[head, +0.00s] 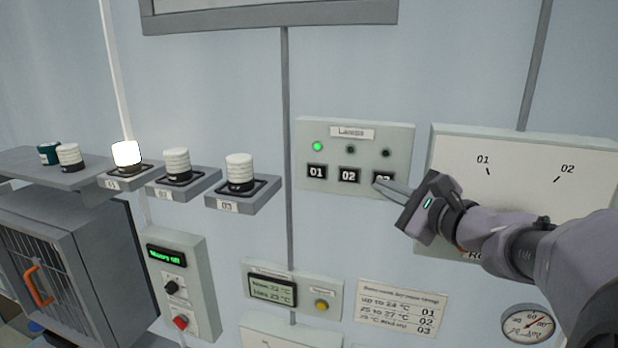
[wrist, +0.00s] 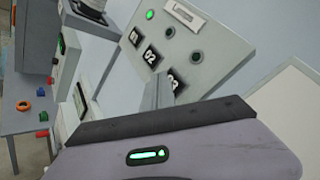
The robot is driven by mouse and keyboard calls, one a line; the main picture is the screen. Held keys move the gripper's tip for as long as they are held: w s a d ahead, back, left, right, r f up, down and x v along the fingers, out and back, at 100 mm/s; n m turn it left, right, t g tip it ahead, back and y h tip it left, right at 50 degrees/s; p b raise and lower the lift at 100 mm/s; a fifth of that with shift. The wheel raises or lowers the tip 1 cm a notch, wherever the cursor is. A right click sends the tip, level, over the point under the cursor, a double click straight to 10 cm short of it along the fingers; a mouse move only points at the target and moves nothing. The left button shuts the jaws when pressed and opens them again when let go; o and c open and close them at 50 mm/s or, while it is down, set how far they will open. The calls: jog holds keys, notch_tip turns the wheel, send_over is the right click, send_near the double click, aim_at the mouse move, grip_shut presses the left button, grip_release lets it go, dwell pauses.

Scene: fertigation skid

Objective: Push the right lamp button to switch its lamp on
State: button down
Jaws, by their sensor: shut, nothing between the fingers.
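The pale "Lamps" panel (head: 355,155) on the wall has three black buttons: 01 (head: 316,171), 02 (head: 348,175) and, at the right, 03 (head: 384,179). A green light glows above 01; those above 02 and 03 are dark. My gripper (head: 380,186) is shut and empty, its tips at button 03, covering its lower part. In the wrist view button 03 (wrist: 174,80) shows just beyond the fingers (wrist: 158,92); I cannot tell whether they touch. Lamp 01 (head: 126,153) glows white; lamp 02 (head: 177,164) and lamp 03 (head: 240,170) look unlit.
A white panel with a dial (head: 500,150) stands out right of the buttons, behind my arm. Below are a display box with a yellow button (head: 321,305) and a paper chart (head: 401,306). Pipes run up the wall.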

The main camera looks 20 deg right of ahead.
dwell(0.4)
jog(key=shift+w+d, duration=0.3)
jog(key=shift+w, duration=0.1)
dwell(0.4)
jog(key=shift+s+a+b, duration=0.35)
jog(key=shift+s+b, duration=0.1)
jog(key=shift+b, duration=0.2)
